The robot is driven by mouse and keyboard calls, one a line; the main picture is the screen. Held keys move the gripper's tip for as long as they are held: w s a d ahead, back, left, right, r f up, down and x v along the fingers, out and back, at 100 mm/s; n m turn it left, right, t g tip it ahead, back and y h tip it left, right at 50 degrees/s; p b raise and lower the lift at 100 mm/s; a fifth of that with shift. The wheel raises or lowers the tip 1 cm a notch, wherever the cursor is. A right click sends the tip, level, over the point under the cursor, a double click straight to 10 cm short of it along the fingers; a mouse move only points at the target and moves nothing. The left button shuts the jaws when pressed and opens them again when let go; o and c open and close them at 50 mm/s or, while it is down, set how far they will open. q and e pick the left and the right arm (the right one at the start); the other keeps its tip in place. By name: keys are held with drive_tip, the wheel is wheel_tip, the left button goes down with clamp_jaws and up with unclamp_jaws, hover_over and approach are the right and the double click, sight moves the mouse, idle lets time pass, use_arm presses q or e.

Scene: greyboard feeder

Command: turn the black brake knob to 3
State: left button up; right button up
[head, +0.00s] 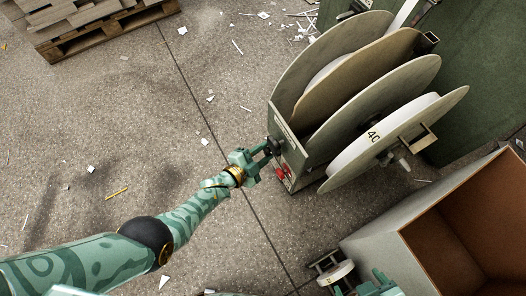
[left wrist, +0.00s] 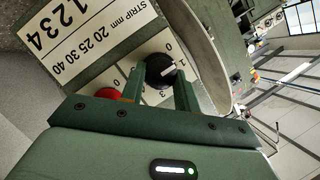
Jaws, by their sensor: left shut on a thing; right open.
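The black brake knob (left wrist: 160,70) is on a pale dial plate of the feeder. Its white mark points to the right and slightly up in the left wrist view, away from the 3 below the knob; a 0 shows above it. I cannot read which number the mark meets. My left gripper (left wrist: 160,82) is shut on the knob, one finger on each side. In the head view the left gripper (head: 268,150) reaches the control box (head: 290,158), with the knob mostly hidden. My right gripper (head: 376,285) shows partly at the lower edge and is open.
A red button (left wrist: 107,93) sits close beside the left finger; it also shows in the head view (head: 281,173). Large reel discs (head: 400,95) rise behind the control box. An open box (head: 465,220) stands at lower right.

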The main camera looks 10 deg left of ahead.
idle(0.3)
use_arm(q)
drive_tip(key=o, duration=1)
drive_tip(key=shift+c, duration=0.2)
drive_tip(key=shift+s+a+r+p, duration=0.2)
drive_tip(key=shift+s+a+p, duration=0.05)
drive_tip(key=shift+s+p, duration=0.05)
drive_tip(key=p+v, duration=0.6)
drive_tip(key=v, duration=0.9)
drive_tip(key=shift+s+p, duration=0.35)
drive_tip(key=shift+p, duration=0.05)
use_arm(e)
drive_tip(key=s+d+f+n+g+h, duration=0.1)
drive_tip(key=s+d+f+g+h, duration=0.2)
drive_tip(key=s+d, duration=0.5)
drive_tip(key=shift+s+f+n+g, duration=0.3)
drive_tip(key=shift+s+f+g, duration=0.4)
drive_tip(key=shift+s+f, duration=0.65)
use_arm(q)
drive_tip(key=shift+a+f, duration=0.1)
use_arm(e)
drive_tip(key=shift+s+r, duration=0.15)
drive_tip(key=shift+r, duration=0.05)
